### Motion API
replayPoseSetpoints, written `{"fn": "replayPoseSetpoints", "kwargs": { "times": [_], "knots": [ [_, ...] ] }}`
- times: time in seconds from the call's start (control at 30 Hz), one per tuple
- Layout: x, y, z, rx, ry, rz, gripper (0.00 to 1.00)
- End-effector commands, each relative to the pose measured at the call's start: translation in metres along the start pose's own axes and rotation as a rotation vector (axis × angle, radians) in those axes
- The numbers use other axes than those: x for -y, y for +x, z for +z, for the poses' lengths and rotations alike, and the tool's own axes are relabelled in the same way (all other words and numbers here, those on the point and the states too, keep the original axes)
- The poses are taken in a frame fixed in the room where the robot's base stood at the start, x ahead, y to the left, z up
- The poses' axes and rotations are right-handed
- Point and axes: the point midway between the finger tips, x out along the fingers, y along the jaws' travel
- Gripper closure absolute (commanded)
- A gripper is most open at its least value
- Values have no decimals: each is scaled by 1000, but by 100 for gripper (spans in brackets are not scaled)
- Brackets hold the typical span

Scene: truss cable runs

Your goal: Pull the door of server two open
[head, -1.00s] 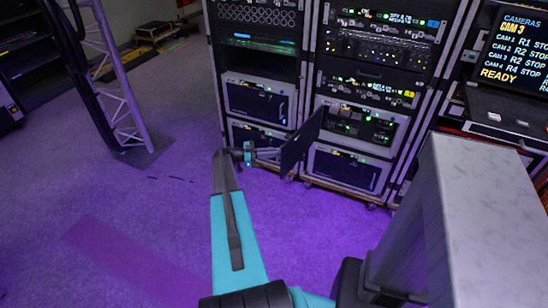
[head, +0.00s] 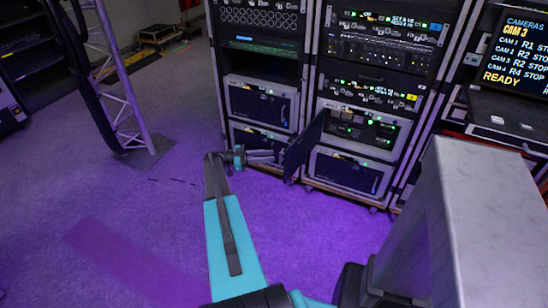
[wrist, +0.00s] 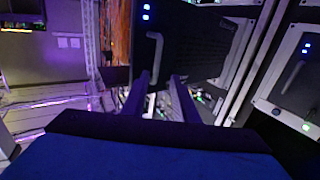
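One server (head: 362,128) in the right rack has its dark door (head: 303,146) swung well out toward me, showing its lit inside. Its number label is too small to read. My gripper (head: 280,157) is at the left of the door's outer part in the head view; its fingertips are hard to make out there. In the wrist view my gripper (wrist: 161,92) has its two fingers apart, with a gap between them. A pale bar handle (wrist: 154,55) on the dark door panel (wrist: 195,45) shows just beyond the fingertips, its lower end in line with the gap. I cannot tell whether they touch.
Shut servers sit below in the right rack (head: 347,171) and in the left rack (head: 259,103). A truss tower (head: 127,110) stands at the left and a monitor desk (head: 510,115) at the right. The purple floor (head: 110,215) before the racks is clear.

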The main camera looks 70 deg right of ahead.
Motion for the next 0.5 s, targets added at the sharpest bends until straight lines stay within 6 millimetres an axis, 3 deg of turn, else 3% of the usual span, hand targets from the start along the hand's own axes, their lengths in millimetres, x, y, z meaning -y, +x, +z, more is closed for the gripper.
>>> {"fn": "replayPoseSetpoints", "kwargs": {
  "times": [0.3, 0.5],
  "knots": [
    [2, -53, 1, 1, 1, -1, 73],
    [2, -76, 0, 0, 1, 0, 73]
  ]
}}
